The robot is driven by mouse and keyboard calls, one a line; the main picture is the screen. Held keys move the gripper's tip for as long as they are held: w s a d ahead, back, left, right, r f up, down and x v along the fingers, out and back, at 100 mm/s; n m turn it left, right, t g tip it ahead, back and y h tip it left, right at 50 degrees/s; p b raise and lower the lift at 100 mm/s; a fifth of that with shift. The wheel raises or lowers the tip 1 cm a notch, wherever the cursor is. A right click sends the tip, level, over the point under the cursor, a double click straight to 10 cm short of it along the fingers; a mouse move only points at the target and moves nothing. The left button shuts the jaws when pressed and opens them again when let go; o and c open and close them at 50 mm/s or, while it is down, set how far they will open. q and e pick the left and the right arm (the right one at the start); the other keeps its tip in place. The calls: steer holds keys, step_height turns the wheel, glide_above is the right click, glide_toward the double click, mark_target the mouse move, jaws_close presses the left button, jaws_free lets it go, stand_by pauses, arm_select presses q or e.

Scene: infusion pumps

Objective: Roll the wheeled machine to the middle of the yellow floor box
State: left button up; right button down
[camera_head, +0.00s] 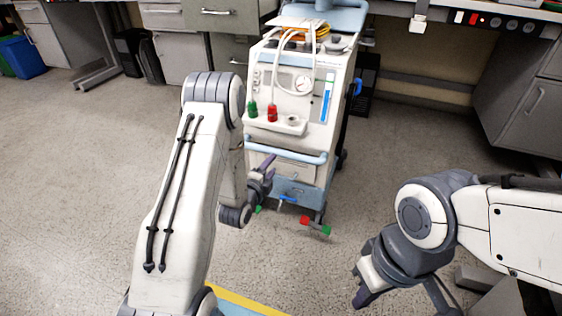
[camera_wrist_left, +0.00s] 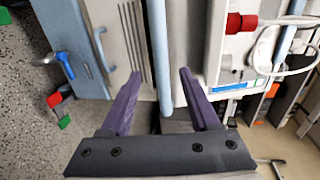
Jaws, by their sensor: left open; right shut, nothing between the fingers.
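The wheeled machine (camera_head: 290,95) is a white and light-blue cabinet on casters, upright in front of the benches. A light-blue handle bar (camera_head: 300,156) crosses its front. My left gripper (camera_head: 266,170) is at the machine's front, near the bar's left part. In the left wrist view the bar (camera_wrist_left: 159,50) runs between the open purple fingers; I cannot tell whether they touch it. My right gripper (camera_head: 362,287) is shut and empty, low at the right, away from the machine. One yellow edge of the floor box (camera_head: 246,301) shows at the bottom, partly hidden by my left arm.
Grey drawers (camera_head: 215,20) and a workbench (camera_head: 450,30) stand behind the machine. Red and green caster pedals (camera_head: 315,226) stick out at its base. A blue bin (camera_head: 20,57) is at the far left. The speckled floor (camera_head: 75,190) at the left is clear.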

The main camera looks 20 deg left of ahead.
mark_target(280, 155)
arm_select(q)
steer(key=w+b, duration=0.1)
steer(key=w, duration=0.1)
steer(key=w+f+b, duration=0.1)
steer(key=w, duration=0.2)
steer(key=w+b, duration=0.1)
steer(key=w, duration=0.2)
steer(key=shift+w+d+f, duration=0.2)
steer(key=shift+f, duration=0.2)
steer(key=shift+w, duration=0.6)
jaws_close()
steer(key=shift+a, duration=0.15)
